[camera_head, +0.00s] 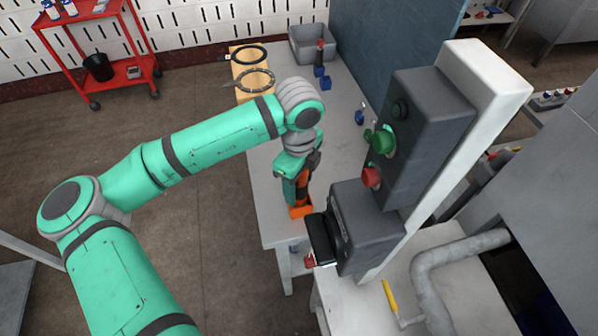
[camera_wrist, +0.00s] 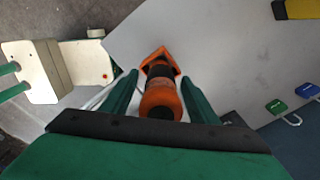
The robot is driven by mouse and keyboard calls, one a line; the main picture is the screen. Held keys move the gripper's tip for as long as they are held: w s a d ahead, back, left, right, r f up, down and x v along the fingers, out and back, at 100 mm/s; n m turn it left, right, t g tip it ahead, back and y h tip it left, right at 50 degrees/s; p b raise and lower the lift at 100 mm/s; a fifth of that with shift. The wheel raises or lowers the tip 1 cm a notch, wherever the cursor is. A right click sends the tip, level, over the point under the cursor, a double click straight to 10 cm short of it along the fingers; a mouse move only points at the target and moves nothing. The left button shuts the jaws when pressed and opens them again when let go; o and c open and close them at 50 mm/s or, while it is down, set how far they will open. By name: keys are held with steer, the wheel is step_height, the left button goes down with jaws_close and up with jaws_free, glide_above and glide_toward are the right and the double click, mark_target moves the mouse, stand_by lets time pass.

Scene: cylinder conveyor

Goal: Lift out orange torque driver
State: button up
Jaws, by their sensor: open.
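The orange torque driver (camera_wrist: 160,100), orange and black, stands on the table (camera_head: 345,150) near its front end. In the wrist view it shows nearly end-on, with an angular orange piece (camera_wrist: 163,58) at its far end. I cannot tell whether that piece is a holder or part of the driver. In the head view the driver (camera_head: 301,186) is partly hidden by my gripper (camera_head: 293,176). My gripper is open, with one green finger on each side of the driver. A narrow gap shows beside it, and the wrist view shows no clear grip.
A dark control box (camera_head: 420,135) with green and red buttons stands close right, with a black box (camera_head: 365,225) below it. A grey bin (camera_head: 312,42), blue padlocks (camera_head: 360,117) and dark rings (camera_head: 255,80) on a wooden board lie farther back. The table's middle is clear.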

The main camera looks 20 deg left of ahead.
steer(key=shift+f, duration=1.1)
steer(key=shift+c, duration=0.5)
steer(key=shift+w, duration=0.1)
jaws_close()
steer(key=c, duration=0.9)
jaws_free()
steer(key=shift+c, duration=1.1)
step_height(320, 180, up, 8)
steer(key=shift+f, duration=0.25)
